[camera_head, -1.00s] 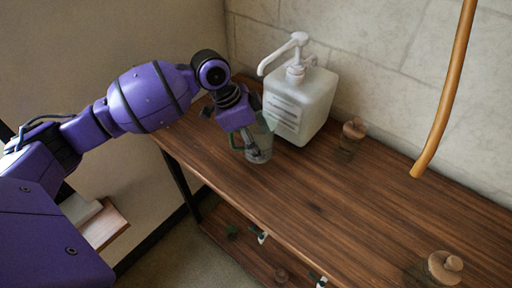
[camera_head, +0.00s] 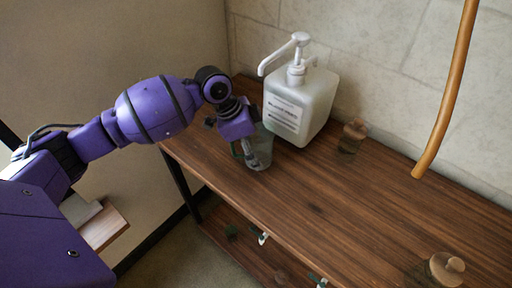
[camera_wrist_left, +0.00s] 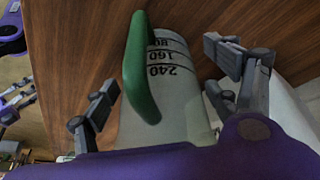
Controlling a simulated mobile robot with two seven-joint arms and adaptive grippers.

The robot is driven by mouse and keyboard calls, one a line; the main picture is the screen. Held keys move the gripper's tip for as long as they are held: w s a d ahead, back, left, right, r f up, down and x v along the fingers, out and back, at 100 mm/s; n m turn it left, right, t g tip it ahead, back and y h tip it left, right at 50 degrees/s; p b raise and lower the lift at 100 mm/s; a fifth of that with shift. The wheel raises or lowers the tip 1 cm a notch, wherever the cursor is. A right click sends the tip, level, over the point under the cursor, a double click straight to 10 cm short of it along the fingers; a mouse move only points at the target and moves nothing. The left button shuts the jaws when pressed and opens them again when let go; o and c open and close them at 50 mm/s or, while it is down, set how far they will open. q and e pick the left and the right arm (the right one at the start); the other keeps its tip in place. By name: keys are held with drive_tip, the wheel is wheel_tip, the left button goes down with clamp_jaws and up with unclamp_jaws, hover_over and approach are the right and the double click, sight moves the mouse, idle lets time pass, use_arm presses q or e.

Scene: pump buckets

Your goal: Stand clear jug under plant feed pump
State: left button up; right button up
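The clear jug (camera_head: 262,150), with a green handle and dark measure marks, stands upright on the wooden bench top, beside the front left of the plant feed pump bottle (camera_head: 306,102). The white pump nozzle (camera_head: 275,57) points left; in the head view the jug is below its tip. I cannot tell whether they line up in depth. My left gripper (camera_head: 240,145) is at the jug. In the left wrist view its fingers (camera_wrist_left: 162,85) are spread to either side of the jug (camera_wrist_left: 175,100), with the green handle (camera_wrist_left: 138,70) between them. My right gripper is out of view.
A small stoppered jar (camera_head: 352,137) stands right of the pump bottle, another (camera_head: 445,268) at the lower right. An orange-brown pole or hose (camera_head: 447,90) hangs over the bench's right side. The middle of the bench top (camera_head: 330,200) is clear. A lower shelf holds small items.

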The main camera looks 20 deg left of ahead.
use_arm(q)
drive_tip(key=v, duration=1.2)
drive_tip(key=shift+r+p, duration=0.15)
drive_tip(key=shift+p, duration=0.25)
